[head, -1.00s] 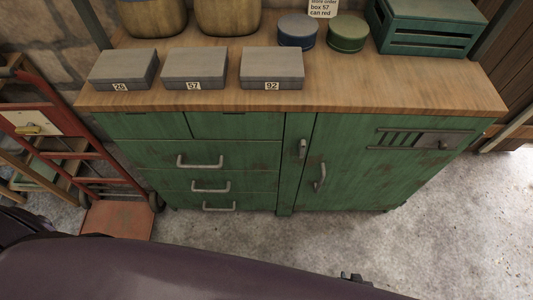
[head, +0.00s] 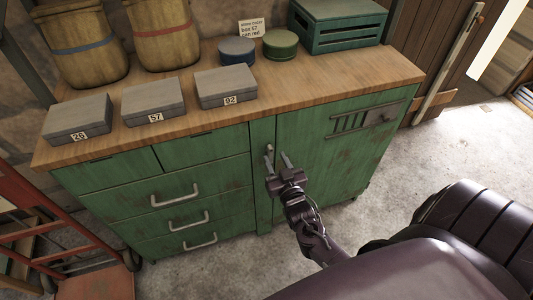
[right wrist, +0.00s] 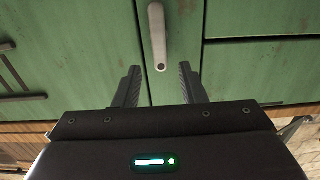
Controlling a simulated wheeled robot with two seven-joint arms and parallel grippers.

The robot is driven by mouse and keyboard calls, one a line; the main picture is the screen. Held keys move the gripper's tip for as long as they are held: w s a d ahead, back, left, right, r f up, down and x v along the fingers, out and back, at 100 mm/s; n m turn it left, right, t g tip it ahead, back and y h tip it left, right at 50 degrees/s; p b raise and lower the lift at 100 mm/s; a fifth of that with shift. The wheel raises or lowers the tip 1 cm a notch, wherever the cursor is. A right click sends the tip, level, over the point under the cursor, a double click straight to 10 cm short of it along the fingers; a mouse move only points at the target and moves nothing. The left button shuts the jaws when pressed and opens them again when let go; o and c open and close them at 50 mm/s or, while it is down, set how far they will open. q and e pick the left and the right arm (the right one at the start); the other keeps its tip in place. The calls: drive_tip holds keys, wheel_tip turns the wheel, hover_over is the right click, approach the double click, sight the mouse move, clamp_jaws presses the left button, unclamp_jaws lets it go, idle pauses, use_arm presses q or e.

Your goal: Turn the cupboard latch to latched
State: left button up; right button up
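The cupboard latch is a small grey bar on the narrow green post left of the cupboard door (head: 345,150). In the head view the latch (head: 269,150) is partly hidden by my right gripper (head: 277,162). In the right wrist view the latch (right wrist: 157,35) hangs along the post, its round pivot at the end nearer the worktop. That view is upside down. My right gripper (right wrist: 159,84) is open and empty there, its fingers spread to either side of the pivot end. I cannot tell whether they touch it. My left gripper is not in view.
Drawers with grey handles (head: 176,196) lie left of the post. The wooden worktop (head: 330,80) above carries numbered grey boxes (head: 154,101), round cans (head: 237,50), baskets and a green crate (head: 340,27). A red hand truck (head: 40,230) stands at left. The floor right of the cupboard is clear.

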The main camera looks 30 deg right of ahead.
sight(271, 151)
drive_tip(key=shift+x, duration=1.9)
clamp_jaws()
